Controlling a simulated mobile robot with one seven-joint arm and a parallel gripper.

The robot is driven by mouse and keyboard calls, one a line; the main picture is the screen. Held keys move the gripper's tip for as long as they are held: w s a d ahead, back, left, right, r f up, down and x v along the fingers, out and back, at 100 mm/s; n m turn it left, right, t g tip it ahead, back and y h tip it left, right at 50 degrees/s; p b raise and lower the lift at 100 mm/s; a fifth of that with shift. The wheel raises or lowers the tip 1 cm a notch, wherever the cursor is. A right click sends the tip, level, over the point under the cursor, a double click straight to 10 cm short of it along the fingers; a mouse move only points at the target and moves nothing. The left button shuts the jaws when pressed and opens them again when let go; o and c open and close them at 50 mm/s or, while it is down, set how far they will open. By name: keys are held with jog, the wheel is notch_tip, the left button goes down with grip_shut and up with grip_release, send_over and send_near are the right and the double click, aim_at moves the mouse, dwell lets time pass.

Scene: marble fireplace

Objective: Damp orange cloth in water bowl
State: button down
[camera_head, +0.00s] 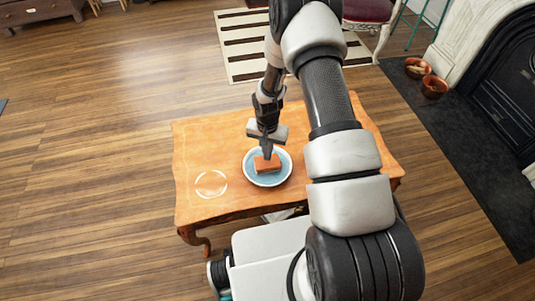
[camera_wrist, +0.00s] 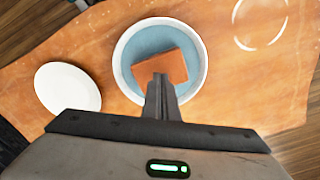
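The water bowl (camera_head: 286,173) is white-rimmed with blue water and stands on the wooden table; it also shows in the wrist view (camera_wrist: 121,64). The orange cloth (camera_head: 267,166) is a small folded block inside the bowl, at the water; it also shows in the wrist view (camera_wrist: 172,61). My gripper (camera_head: 267,155) points down over the bowl, its fingertips at the cloth. In the wrist view my gripper's fingers (camera_wrist: 160,82) are close together and overlap the cloth's near edge, seemingly pinching it. The exact contact is hidden by the fingers.
The table (camera_head: 205,140) has a pale ring (camera_head: 211,184) marked left of the bowl. A white plate (camera_wrist: 68,88) lies beside the bowl in the wrist view. Two brown bowls (camera_head: 433,87) stand on the dark hearth. My arm covers the table's right part in the head view.

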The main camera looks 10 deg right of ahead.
jog(key=shift+r+p, duration=1.1)
jog(key=shift+r, duration=1.05)
